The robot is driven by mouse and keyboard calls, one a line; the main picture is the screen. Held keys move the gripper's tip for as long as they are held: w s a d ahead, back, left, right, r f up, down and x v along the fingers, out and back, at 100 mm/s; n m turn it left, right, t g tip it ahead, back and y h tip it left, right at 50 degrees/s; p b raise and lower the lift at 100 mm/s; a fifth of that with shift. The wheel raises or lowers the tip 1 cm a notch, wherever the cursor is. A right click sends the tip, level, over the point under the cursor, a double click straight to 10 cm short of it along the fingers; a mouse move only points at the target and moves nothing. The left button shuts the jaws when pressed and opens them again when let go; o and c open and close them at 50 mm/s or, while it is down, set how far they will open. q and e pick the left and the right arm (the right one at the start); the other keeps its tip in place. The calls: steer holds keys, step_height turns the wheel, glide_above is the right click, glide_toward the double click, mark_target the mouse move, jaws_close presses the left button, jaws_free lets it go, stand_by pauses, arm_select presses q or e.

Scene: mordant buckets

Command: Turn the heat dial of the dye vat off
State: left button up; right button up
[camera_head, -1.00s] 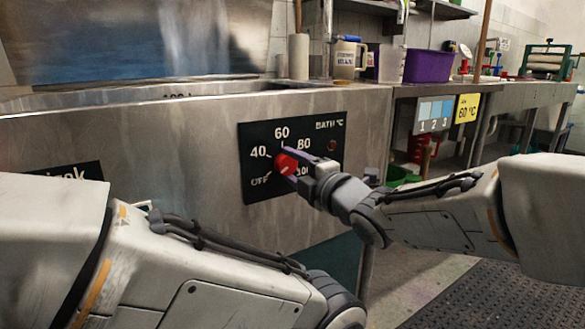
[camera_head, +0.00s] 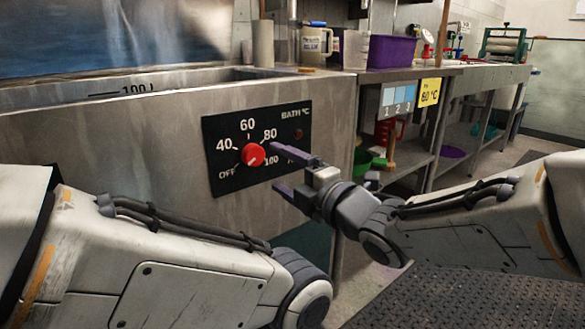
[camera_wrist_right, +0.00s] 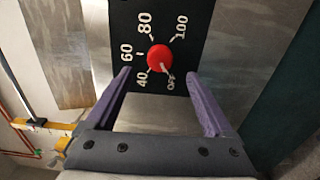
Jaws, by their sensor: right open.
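The red heat dial (camera_head: 253,154) sits on a black panel (camera_head: 217,130) on the front of the steel dye vat (camera_head: 120,180). In the right wrist view the dial (camera_wrist_right: 158,58) has a pale pointer line aimed at the OFF mark (camera_wrist_right: 170,81). My right gripper (camera_head: 277,168) is open and empty, to the right of the dial and apart from it. In the wrist view its two purple fingers (camera_wrist_right: 160,76) stand wide apart, with the dial ahead between and beyond their tips. My left arm crosses the lower left, and its gripper is out of view.
A shelf bench (camera_head: 440,75) to the right holds a purple tub (camera_head: 395,51) and a measuring jug (camera_head: 313,42). A yellow 60 °C sign (camera_head: 429,92) hangs at its front. A dark perforated mat (camera_head: 470,295) lies on the floor at the lower right.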

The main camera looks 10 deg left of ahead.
steer(key=v, duration=0.2)
steer(key=shift+s+d, duration=0.25)
steer(key=shift+d, duration=0.05)
